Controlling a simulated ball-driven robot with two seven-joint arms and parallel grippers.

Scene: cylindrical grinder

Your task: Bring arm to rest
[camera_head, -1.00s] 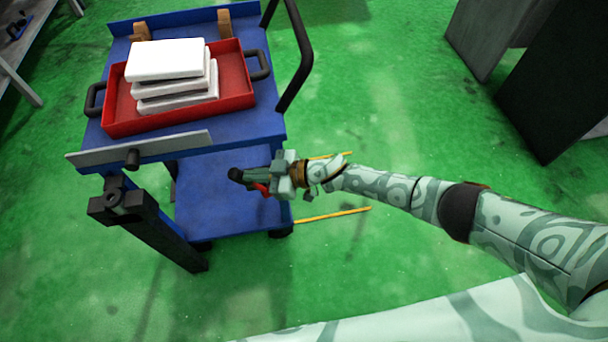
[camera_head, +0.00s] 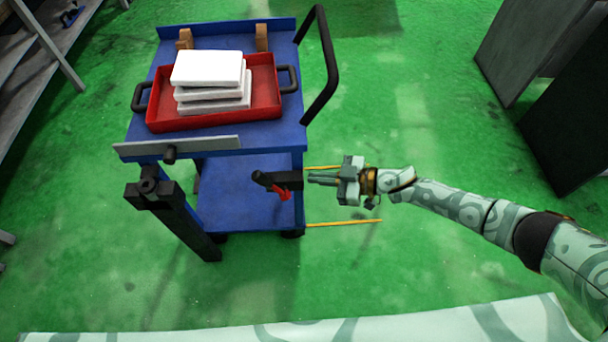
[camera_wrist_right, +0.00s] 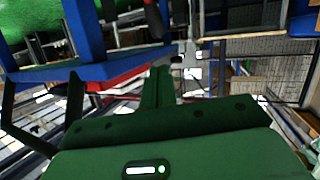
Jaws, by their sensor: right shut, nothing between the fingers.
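My right gripper (camera_head: 309,179) reaches in from the right, with its narrow fingers pointing left and together, with nothing held between them. Just left of the fingertips is a black handle (camera_head: 290,180) with a red lever (camera_head: 280,192) under it, in front of the blue cart. Whether the fingertips touch this handle I cannot tell. In the right wrist view the shut fingers (camera_wrist_right: 159,85) point away from the camera, and a black part with red shows above them. My left gripper is not in view.
The blue cart (camera_head: 240,205) carries a red tray (camera_head: 262,90) with stacked white blocks (camera_head: 208,68). A black push handle (camera_head: 328,70) rises at its right. A black post (camera_head: 180,225) stands at its front left. Green floor (camera_head: 420,140) is open to the right, before dark panels (camera_head: 575,130).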

